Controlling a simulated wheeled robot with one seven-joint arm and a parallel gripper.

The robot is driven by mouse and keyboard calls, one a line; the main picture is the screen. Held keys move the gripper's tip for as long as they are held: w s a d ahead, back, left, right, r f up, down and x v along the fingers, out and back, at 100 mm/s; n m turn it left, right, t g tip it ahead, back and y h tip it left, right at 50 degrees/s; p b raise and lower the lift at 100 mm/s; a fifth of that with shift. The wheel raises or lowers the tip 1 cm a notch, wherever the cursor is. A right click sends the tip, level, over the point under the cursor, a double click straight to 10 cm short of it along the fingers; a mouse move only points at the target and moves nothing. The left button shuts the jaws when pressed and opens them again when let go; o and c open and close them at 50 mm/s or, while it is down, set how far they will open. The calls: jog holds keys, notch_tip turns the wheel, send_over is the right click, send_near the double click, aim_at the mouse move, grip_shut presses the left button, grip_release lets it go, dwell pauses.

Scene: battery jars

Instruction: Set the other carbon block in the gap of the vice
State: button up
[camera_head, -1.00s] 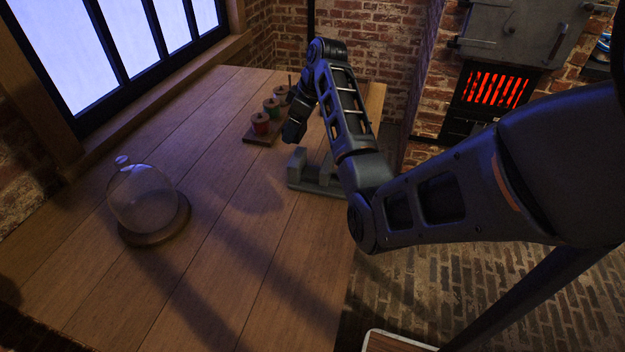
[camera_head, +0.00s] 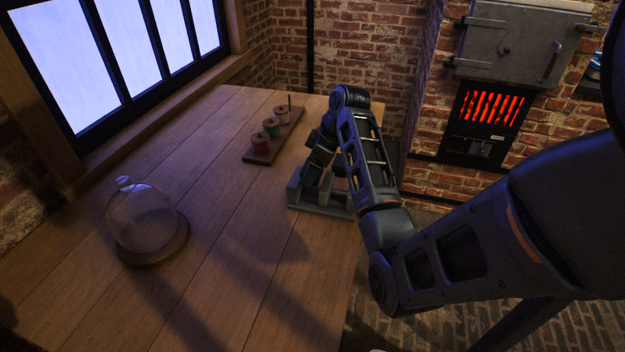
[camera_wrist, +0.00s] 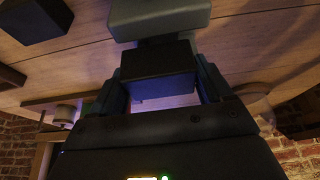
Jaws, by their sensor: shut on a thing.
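The grey vice (camera_head: 325,207) stands near the right edge of the wooden table, partly hidden behind my arm. My gripper (camera_head: 312,178) is down at the vice, near its left jaw. In the wrist view my gripper (camera_wrist: 165,88) is shut on a dark carbon block (camera_wrist: 155,63), which lies between the two fingers. A grey part of the vice (camera_wrist: 160,18) shows close beyond the block. I cannot tell whether the block is inside the gap or touching the vice. Another dark block (camera_wrist: 35,18) is in the upper left of the wrist view, apart from my gripper.
A wooden rack (camera_head: 262,157) with red, green and pale spools stands behind the vice. A glass dome (camera_head: 143,218) on a round wooden base stands at the left. The table (camera_head: 225,235) between dome and vice is clear. A glowing stove (camera_head: 490,108) is beyond the table.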

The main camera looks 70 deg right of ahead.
aim_at(312, 192)
jog(key=shift+a+f, duration=0.35)
jog(key=shift+a, duration=0.05)
jog(key=shift+f, duration=1.85)
jog(key=shift+f, duration=0.15)
jog(key=o, duration=1.2)
jog(key=v, duration=1.2)
